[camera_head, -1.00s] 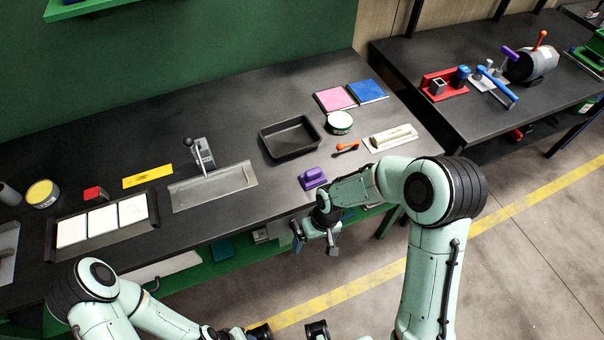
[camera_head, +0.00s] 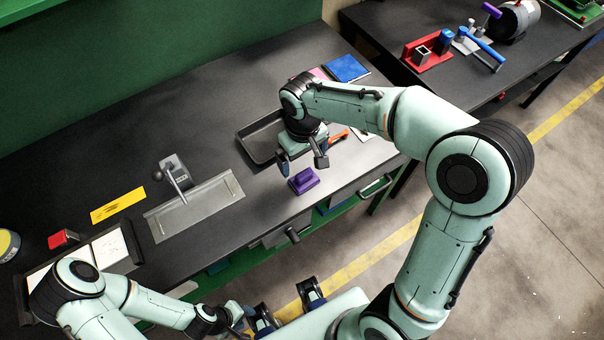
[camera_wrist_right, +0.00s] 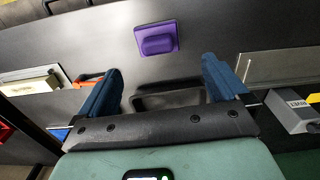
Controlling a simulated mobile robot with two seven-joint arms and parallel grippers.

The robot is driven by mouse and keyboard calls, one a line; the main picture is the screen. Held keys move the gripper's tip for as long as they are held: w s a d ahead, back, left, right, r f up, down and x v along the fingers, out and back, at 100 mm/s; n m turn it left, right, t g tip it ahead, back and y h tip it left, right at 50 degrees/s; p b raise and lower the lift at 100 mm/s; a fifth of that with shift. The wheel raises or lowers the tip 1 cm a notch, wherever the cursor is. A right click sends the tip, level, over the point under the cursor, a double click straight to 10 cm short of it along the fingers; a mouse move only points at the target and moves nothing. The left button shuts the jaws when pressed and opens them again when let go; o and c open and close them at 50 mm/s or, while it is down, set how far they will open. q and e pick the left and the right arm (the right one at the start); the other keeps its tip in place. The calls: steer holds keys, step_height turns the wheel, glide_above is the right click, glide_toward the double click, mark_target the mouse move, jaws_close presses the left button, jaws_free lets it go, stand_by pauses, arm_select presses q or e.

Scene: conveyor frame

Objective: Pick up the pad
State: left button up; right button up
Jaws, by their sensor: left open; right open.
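The purple pad (camera_head: 304,180), a flat block with a raised grip, lies on the dark bench near its front edge. In the right wrist view the purple pad (camera_wrist_right: 156,38) lies beyond the fingertips, roughly between their lines. My right gripper (camera_head: 302,163) is open and empty above the bench, just behind the pad in the head view. In its wrist view the two blue fingers of the right gripper (camera_wrist_right: 163,75) stand wide apart. My left gripper (camera_head: 287,307) is open and empty, low in front of the bench.
A black tray (camera_head: 253,151) stands behind the right gripper, partly hidden by it. An orange-handled tool (camera_head: 339,136) lies right of the gripper. A grey metal plate (camera_head: 165,220) and a lever device (camera_head: 174,172) are to the left. The bench around the pad is clear.

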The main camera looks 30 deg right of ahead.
mark_target(304, 173)
step_height(304, 173, down, 4)
steer(key=shift+f, duration=0.15)
steer(key=f, duration=0.5)
steer(key=shift+d+f+b, duration=0.2)
steer(key=shift+f+b, duration=0.1)
steer(key=shift+b, duration=0.05)
arm_select(q)
steer(key=shift+s+f, duration=0.15)
steer(key=shift+f, duration=0.35)
arm_select(e)
steer(key=c, duration=1)
steer(key=shift+o, duration=0.2)
steer(key=shift+r, duration=0.1)
arm_select(q)
steer(key=r+p, duration=0.1)
steer(key=w+r+p, duration=0.1)
steer(key=r, duration=0.1)
steer(key=shift+w+p, duration=0.15)
steer(key=shift+p, duration=0.2)
arm_select(e)
step_height(304, 173, up, 20)
